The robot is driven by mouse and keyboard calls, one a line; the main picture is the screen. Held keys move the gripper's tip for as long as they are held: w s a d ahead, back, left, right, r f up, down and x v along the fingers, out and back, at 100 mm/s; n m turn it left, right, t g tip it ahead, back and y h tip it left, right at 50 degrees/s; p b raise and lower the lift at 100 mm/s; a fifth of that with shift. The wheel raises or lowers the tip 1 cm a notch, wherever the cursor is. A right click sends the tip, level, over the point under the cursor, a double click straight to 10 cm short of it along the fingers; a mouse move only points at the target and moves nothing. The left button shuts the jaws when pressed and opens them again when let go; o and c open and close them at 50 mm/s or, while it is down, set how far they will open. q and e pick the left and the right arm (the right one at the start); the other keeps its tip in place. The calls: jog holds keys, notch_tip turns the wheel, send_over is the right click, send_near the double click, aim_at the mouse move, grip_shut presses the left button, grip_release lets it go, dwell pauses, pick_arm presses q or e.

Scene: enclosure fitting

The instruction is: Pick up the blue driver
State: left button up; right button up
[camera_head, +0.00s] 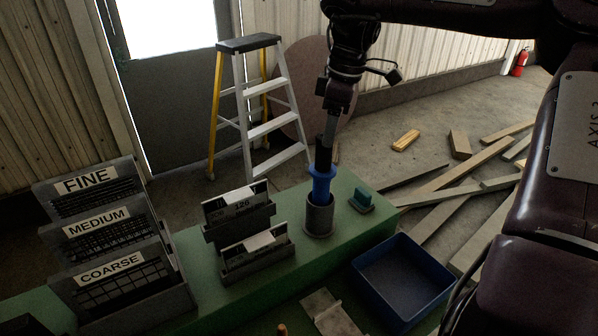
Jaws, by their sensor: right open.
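The blue driver (321,187) stands upright in a dark grey cylindrical holder (318,219) on the green bench top. Its blue collar and body show above the holder's rim; its lower end is hidden inside. My right gripper (323,157) comes down from above, with its fingers at the driver's top end. It is open, and I cannot tell whether the fingers touch the driver. My left gripper is out of view.
A small teal block (361,200) sits right of the holder. Racks labelled 120 (240,207) and COARSE (112,268) stand to the left. A blue tray (405,283) lies in front at right. A stepladder (250,110) and loose planks (465,165) are on the floor behind.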

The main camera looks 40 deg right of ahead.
aim_at(322, 155)
jog(key=shift+s+f, duration=0.2)
jog(key=shift+s, duration=0.05)
jog(key=shift+a+f+p, duration=0.25)
jog(key=shift+f+p, duration=0.65)
jog(key=shift+f, duration=0.3)
jog(key=f, duration=0.1)
jog(key=f+p, duration=0.1)
jog(key=w+a+f+p, duration=0.1)
jog(key=shift+f, duration=0.75)
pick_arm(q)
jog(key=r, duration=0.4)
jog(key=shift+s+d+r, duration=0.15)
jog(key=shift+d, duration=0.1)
pick_arm(e)
jog(key=c, duration=1.2)
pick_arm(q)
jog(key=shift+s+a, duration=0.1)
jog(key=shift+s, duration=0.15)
pick_arm(e)
jog(key=shift+w+r, duration=0.1)
grip_shut()
